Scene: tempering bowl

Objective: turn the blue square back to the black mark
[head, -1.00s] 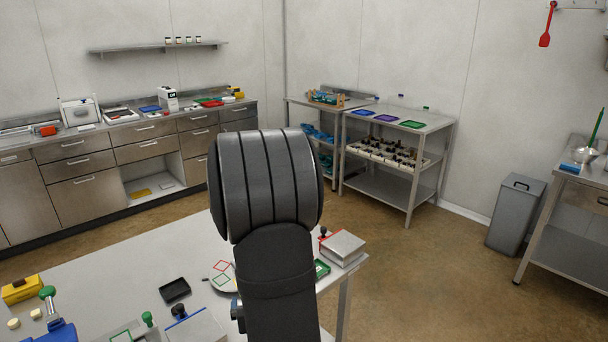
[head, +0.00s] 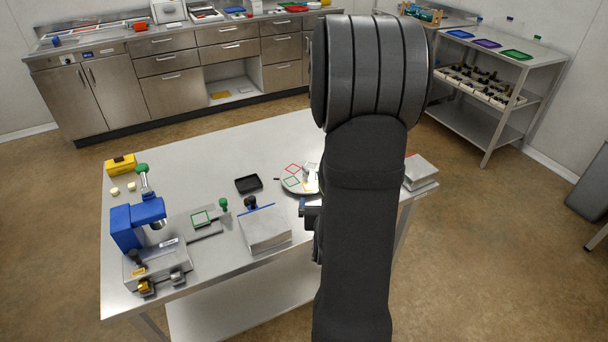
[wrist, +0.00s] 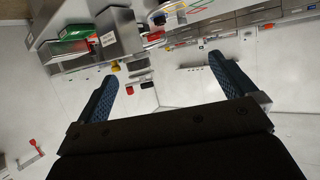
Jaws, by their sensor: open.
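A round white plate (head: 289,189) with coloured square outlines lies on the steel table, partly behind my arm. A red square (head: 293,169) and a green square (head: 292,182) show on it, with a small pale piece standing near its right side. I cannot make out the blue square or the black mark; my arm hides the plate's right part. In the wrist view my gripper (wrist: 165,75) is open, its two blue-padded fingers wide apart with nothing between them.
Another grey block (head: 421,172) is right of my arm.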

